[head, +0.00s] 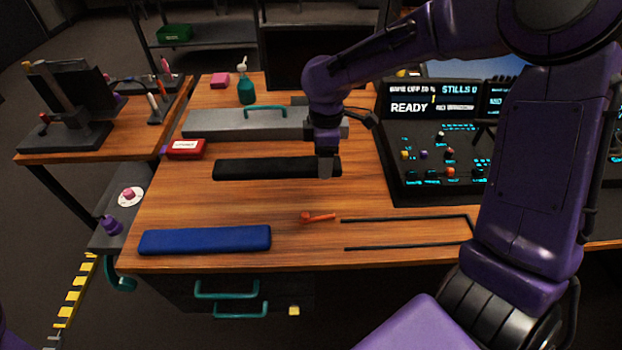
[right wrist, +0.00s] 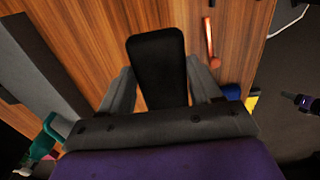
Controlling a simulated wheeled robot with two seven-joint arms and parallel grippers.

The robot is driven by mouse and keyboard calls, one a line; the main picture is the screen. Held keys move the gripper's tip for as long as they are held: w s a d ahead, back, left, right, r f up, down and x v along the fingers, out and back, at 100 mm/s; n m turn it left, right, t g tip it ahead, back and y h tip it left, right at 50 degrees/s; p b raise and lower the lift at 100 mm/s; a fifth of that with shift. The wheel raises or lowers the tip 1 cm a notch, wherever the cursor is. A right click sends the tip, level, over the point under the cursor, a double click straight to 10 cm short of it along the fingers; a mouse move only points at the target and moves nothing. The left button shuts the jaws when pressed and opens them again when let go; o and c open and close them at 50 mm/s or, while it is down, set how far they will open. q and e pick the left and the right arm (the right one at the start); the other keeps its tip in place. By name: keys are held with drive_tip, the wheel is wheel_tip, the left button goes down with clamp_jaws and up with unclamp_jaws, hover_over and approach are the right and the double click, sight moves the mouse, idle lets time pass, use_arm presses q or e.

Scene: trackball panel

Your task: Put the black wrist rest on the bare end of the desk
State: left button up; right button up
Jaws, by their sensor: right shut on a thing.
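The long black wrist rest (head: 255,169) lies crosswise over the middle of the wooden desk (head: 175,210) in the head view. My right gripper (head: 325,166) points down at its right end and is shut on it. In the right wrist view the black wrist rest (right wrist: 157,62) stands out between the two fingers of my right gripper (right wrist: 162,90), which partly hide its near part. I cannot tell whether the rest touches the desk or hangs just above it. My left gripper is not in view.
A blue pad (head: 205,240) lies at the desk's front left. An orange tool (head: 318,217) and a thin black outline (head: 405,219) lie right of it. A grey bar (head: 235,124), red box (head: 185,149) and spray bottle (head: 246,88) stand behind. The control panel (head: 440,165) stands right.

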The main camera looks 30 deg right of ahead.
drive_tip(key=w+f, duration=0.3)
drive_tip(key=w+d+f, duration=0.1)
drive_tip(key=f, duration=0.1)
drive_tip(key=shift+w+f, duration=0.15)
drive_tip(key=shift+w, duration=0.05)
wheel_tip(320, 180, down, 4)
drive_tip(key=shift+w+r, duration=0.15)
drive_tip(key=shift+r, duration=0.1)
drive_tip(key=o, duration=1.2)
drive_tip(key=shift+c, duration=0.2)
wheel_tip(320, 180, up, 12)
drive_tip(key=shift+p, duration=0.3)
drive_tip(key=shift+r, duration=0.1)
